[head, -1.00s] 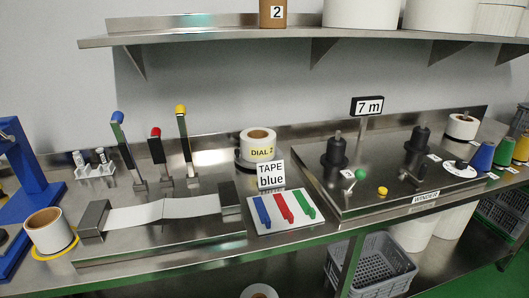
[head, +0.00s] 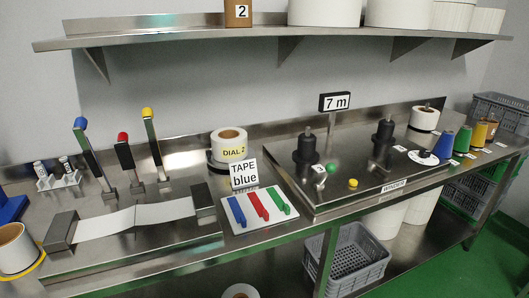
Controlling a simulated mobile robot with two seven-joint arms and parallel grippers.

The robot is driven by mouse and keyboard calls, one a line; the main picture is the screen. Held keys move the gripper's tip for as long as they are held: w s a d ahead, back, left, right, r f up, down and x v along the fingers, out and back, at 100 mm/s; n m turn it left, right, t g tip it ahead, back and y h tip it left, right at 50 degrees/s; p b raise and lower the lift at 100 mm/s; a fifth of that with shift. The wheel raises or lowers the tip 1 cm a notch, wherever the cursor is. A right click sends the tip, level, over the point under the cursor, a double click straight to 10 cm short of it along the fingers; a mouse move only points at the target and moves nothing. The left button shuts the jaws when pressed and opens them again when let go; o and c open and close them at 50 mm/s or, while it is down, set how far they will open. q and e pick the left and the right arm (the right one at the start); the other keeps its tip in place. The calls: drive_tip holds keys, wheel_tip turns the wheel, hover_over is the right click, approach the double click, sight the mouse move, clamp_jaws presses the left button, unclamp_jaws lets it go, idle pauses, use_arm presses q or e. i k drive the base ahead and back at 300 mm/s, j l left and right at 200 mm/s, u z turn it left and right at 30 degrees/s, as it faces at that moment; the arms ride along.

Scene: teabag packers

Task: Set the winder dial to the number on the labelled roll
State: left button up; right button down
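The labelled roll (head: 229,144) is white with a brown core and stands on the bench behind the "TAPE blue" sign. Its yellow label reads "DIAL" followed by a small character that I cannot read surely, possibly a 2. The winder (head: 393,187) is the steel panel on the right half of the bench. Its dial (head: 423,157) is a white disc with a dark knob at the panel's right end; its numbers and setting are too small to read. Neither of my grippers is in view.
A "7 m" sign (head: 334,102), black posts, a green knob (head: 331,169) and a yellow button (head: 353,183) stand on the winder. Coloured spools (head: 462,139) stand right of the dial. Three levers (head: 155,140) and a tape board (head: 259,211) are on the left. A shelf (head: 270,32) overhangs the bench.

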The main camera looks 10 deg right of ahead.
sight(424, 153)
drive_tip(key=z, duration=1.35)
drive_tip(key=i+l+u, duration=0.1)
drive_tip(key=i+l, duration=0.75)
drive_tip(key=i+l+u, duration=0.1)
drive_tip(key=i+l, duration=0.75)
drive_tip(key=l, duration=0.15)
